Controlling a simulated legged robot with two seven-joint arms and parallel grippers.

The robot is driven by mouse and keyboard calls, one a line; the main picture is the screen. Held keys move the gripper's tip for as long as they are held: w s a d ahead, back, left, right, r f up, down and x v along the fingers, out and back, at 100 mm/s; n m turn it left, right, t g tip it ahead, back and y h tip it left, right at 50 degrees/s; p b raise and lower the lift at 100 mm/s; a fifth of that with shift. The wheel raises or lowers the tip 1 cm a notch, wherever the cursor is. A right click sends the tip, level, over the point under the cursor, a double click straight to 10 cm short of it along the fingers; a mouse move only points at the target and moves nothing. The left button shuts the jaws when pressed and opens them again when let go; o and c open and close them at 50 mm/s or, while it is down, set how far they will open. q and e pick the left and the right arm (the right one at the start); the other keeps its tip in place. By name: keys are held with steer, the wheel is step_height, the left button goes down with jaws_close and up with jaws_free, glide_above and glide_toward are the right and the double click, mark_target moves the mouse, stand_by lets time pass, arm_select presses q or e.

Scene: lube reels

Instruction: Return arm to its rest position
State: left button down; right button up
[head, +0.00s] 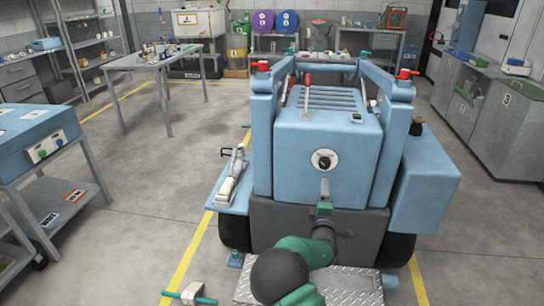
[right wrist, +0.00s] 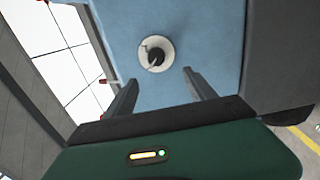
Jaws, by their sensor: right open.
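My right arm (head: 305,255) reaches up from the bottom middle of the head view, with green and dark links. Its gripper (head: 325,188) is in front of the blue machine (head: 330,130), just below a round white dial with a black knob (head: 323,160). In the right wrist view the gripper (right wrist: 160,80) has its two dark fingers spread apart with nothing between them. The dial (right wrist: 156,54) shows beyond the fingertips, apart from them. My left gripper is not in view.
A blue-topped bench (head: 35,135) stands at the left and a grey worktable (head: 165,60) behind it. Grey cabinets (head: 490,115) line the right wall. A white block with green ends (head: 190,293) lies low at bottom left. Open floor (head: 150,175) separates bench and machine.

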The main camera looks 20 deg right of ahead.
steer(key=s+a+f+m+g+y, duration=0.4)
steer(key=s+a+f+m+g, duration=0.2)
steer(key=s+a+f+m, duration=0.4)
steer(key=s+a+r+m+g+y, duration=0.1)
steer(key=s+a+g+y, duration=0.2)
steer(key=s+a, duration=0.6)
steer(key=s+a+r+m+g+y, duration=0.1)
steer(key=s+a+g+y, duration=0.15)
steer(key=s+a, duration=0.7)
arm_select(q)
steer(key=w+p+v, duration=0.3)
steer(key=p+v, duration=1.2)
steer(key=p, duration=0.1)
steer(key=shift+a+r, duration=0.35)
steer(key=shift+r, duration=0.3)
arm_select(e)
steer(key=s+d+r, duration=0.1)
steer(key=s+r, duration=0.1)
steer(key=r, duration=0.6)
steer(key=s+d+r+g, duration=0.1)
steer(key=s+d+r, duration=0.1)
steer(key=r, duration=0.5)
steer(key=shift+s+r, duration=0.4)
steer(key=shift+s, duration=0.35)
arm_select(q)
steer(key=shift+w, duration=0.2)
